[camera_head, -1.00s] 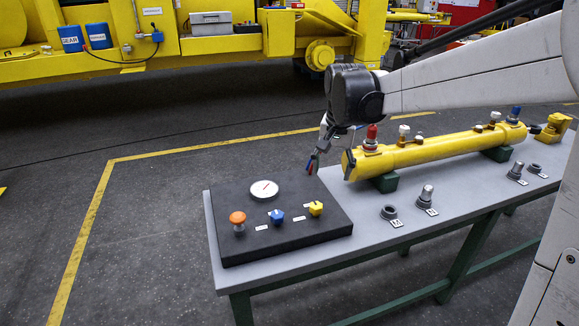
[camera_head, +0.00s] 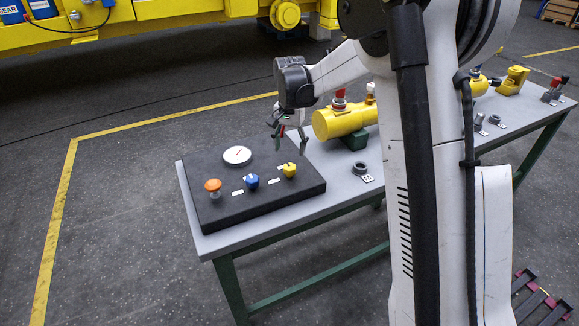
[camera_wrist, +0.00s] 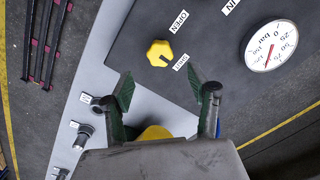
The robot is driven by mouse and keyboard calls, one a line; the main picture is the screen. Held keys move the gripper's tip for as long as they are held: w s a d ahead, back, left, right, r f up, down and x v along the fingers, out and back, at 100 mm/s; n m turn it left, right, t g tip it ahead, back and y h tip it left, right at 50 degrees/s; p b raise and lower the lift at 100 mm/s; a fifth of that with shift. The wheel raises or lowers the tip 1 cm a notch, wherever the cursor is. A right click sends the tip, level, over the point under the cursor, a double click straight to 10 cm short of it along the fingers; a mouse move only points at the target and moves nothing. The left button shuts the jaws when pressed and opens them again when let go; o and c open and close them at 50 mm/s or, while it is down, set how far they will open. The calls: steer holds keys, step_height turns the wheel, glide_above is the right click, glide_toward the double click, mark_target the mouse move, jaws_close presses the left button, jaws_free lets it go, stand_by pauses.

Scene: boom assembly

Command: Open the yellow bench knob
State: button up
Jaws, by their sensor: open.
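The yellow bench knob (camera_head: 289,170) sits at the right side of a black panel (camera_head: 230,205) on the grey bench. In the wrist view the yellow knob (camera_wrist: 160,53) lies beyond my fingertips, with labels "OPEN" (camera_wrist: 178,21) and "SHUT" (camera_wrist: 181,62) beside it. A dark mark on the knob faces the "SHUT" side. My gripper (camera_head: 290,143) is above the panel's back right edge, close to the knob but apart from it. The wrist view shows my gripper (camera_wrist: 169,92) open, with nothing between its fingers.
A blue knob (camera_head: 252,181), an orange knob (camera_head: 213,187) and a round gauge (camera_head: 237,155) share the panel. A yellow cylinder (camera_head: 340,122) lies right of my gripper on the bench. A dark ring (camera_head: 360,168) stands near the bench's front edge.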

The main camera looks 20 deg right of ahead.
mark_target(290, 166)
step_height(290, 166, down, 8)
steer(key=shift+f, duration=0.1)
steer(key=shift+c, duration=0.3)
steer(key=c, duration=1.1)
